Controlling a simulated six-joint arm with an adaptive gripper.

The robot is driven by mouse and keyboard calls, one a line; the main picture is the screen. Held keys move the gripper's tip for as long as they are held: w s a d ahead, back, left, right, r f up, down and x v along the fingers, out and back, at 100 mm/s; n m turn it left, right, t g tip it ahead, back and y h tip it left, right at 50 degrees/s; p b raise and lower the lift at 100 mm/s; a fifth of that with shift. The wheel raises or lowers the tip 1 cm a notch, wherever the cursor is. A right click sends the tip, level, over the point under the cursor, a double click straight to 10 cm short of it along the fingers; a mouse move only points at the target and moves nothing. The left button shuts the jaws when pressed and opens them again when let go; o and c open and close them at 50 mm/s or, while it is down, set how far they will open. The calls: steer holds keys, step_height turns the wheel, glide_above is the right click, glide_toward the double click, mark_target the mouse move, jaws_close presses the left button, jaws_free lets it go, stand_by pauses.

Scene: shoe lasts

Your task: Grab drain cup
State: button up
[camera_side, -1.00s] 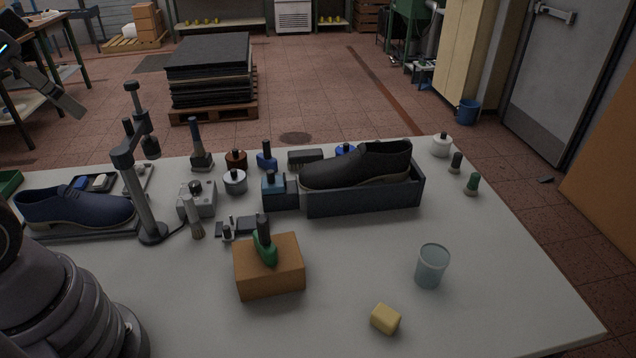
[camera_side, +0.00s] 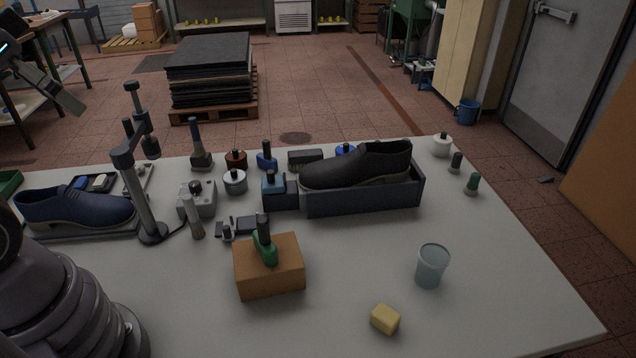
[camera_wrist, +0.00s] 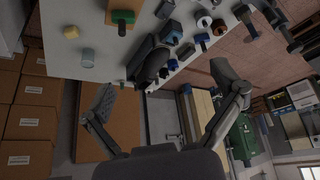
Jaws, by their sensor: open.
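The cup (camera_side: 431,265), a translucent pale blue-grey tumbler, stands upright on the right front part of the table. It looks empty. In the wrist view the cup (camera_wrist: 88,58) is at the upper left, near the table edge. My gripper (camera_wrist: 165,82) shows in the wrist view with its two fingers spread wide and nothing between them. It is well apart from the cup.
A yellow block (camera_side: 385,319) lies in front of the cup. An orange-brown block (camera_side: 268,268) with a green-based tool stands to its left. A dark tray (camera_side: 362,201) holding a black shoe (camera_side: 357,165) is behind.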

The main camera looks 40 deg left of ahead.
steer(key=w+d+f+m+t+h, duration=0.1)
steer(key=w+d+f, duration=0.3)
steer(key=w, duration=0.5)
steer(key=w+d+f+m+t+h, duration=0.1)
steer(key=w+d+f, duration=0.1)
steer(key=w+d, duration=0.5)
steer(key=w+d+f+m+t+h, duration=0.1)
steer(key=w+d+f, duration=0.25)
steer(key=w, duration=0.65)
steer(key=m+t+h, duration=0.3)
steer(key=m+h, duration=0.1)
steer(key=h, duration=0.1)
glide_toward(444, 257)
steer(key=shift+w+d, duration=0.6)
steer(key=shift+w, duration=0.05)
steer(key=shift+a+f+x, duration=0.1)
steer(key=shift+f+x, duration=0.05)
steer(key=shift+x, duration=1.3)
steer(key=shift+a+f+x, duration=0.1)
steer(key=shift+x, duration=1.35)
